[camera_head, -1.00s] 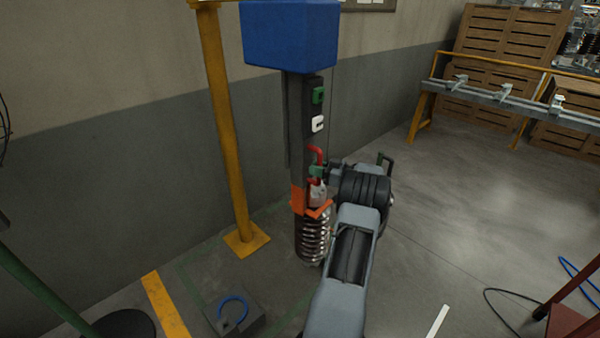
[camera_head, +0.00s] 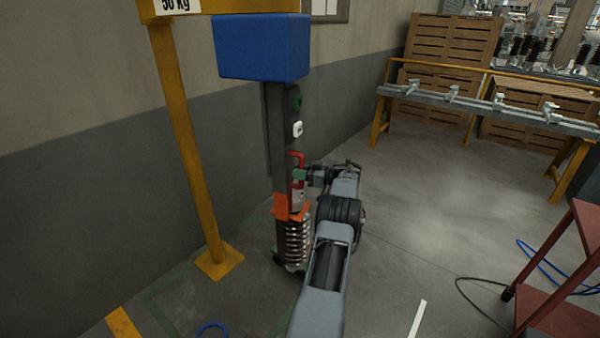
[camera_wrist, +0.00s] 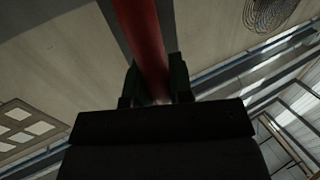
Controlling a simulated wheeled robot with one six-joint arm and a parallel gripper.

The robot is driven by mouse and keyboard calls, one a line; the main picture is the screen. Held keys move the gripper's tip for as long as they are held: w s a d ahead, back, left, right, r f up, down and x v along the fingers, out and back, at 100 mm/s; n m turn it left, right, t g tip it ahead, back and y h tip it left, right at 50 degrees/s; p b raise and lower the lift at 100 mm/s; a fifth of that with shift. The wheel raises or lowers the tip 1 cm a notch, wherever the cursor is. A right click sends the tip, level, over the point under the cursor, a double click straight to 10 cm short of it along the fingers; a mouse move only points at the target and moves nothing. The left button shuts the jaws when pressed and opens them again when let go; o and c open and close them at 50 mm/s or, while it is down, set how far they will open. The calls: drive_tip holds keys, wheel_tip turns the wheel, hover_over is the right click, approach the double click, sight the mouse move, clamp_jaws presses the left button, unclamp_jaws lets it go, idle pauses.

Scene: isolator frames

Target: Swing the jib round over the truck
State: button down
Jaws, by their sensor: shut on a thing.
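The jib's yellow post (camera_head: 187,140) stands by the wall, with its yellow beam (camera_head: 230,8) marked 50 kg cut off by the top of the head view. A blue box (camera_head: 262,47) hangs under the beam. A dark upright column (camera_head: 280,130) runs down from the box, with a red handle (camera_head: 299,158) on its side. My gripper (camera_head: 300,176) is shut on the red handle. In the wrist view, a red bar (camera_wrist: 146,45) runs between my fingers (camera_wrist: 155,88). An orange bracket (camera_head: 291,207) and a ribbed grey part (camera_head: 293,242) are low on the column. I cannot pick out the truck for certain.
A red-shelved trolley (camera_head: 557,318) stands at the right, with blue and black cables on the floor beside it. A yellow-framed rail bench (camera_head: 470,102) and wooden crates (camera_head: 455,45) are behind. The floor between is open. The wall is close behind the post.

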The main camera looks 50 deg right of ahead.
drive_tip(key=shift+f, duration=0.1)
drive_tip(key=c, duration=1.3)
unclamp_jaws()
drive_tip(key=shift+s, duration=0.1)
drive_tip(key=b+v, duration=0.1)
drive_tip(key=v, duration=1.2)
drive_tip(key=shift+s, duration=0.3)
drive_tip(key=shift+d, duration=0.15)
